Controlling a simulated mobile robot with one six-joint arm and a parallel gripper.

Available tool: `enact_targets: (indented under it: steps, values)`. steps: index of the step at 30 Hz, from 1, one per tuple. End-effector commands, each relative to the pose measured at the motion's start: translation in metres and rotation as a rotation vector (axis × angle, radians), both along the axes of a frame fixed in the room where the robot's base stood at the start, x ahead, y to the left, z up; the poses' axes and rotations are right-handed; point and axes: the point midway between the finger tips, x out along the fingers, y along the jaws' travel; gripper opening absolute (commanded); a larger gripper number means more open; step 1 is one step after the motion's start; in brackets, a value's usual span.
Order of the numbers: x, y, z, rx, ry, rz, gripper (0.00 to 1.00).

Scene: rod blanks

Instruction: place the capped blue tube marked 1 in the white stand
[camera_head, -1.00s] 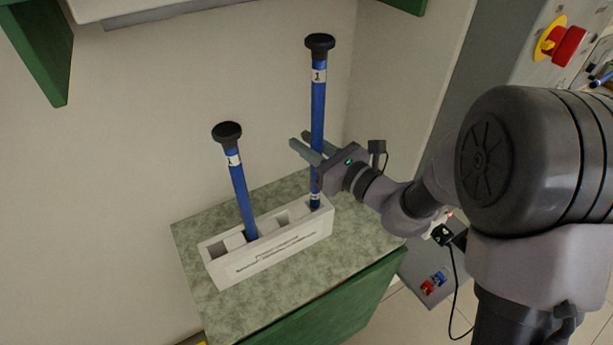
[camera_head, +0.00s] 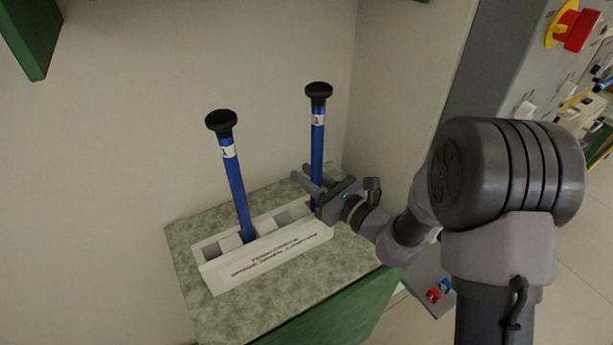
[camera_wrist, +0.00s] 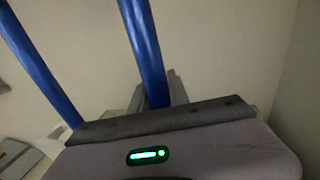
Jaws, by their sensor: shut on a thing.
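My gripper (camera_head: 311,183) is shut around a blue tube (camera_head: 317,148) with a black cap and a white label marked 1. This tube stands nearly upright at the right end of the white stand (camera_head: 262,262); its lower end is hidden behind my gripper and the stand's wall. The same tube shows between the jaws in the wrist view (camera_wrist: 147,55). A second capped blue tube (camera_head: 238,190), also labelled 1, stands in a slot left of the middle, leaning a little to the left. It shows at the left of the wrist view (camera_wrist: 38,65).
The stand sits on a green speckled top (camera_head: 190,241) against a pale wall. Its visible slots beside the left tube look empty. A grey panel with a red emergency knob (camera_head: 580,30) is at the right.

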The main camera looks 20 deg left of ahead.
Motion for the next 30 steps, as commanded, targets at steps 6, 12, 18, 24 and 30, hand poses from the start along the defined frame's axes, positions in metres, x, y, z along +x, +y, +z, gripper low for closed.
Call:
enact_targets:
  steps: [6,12,18,24,30]
  values:
    - [0.0,0.0,0.0,0.0,0.0,0.0,0.43]
    - [0.0,0.0,0.0,0.0,0.0,0.0,0.43]
    - [-0.01,-0.022,0.003,-0.001,0.002,-0.004,0.43]
    - [-0.032,-0.068,0.004,-0.001,0.002,-0.005,0.43]
    - [-0.049,-0.101,0.004,0.0,0.001,-0.003,0.43]
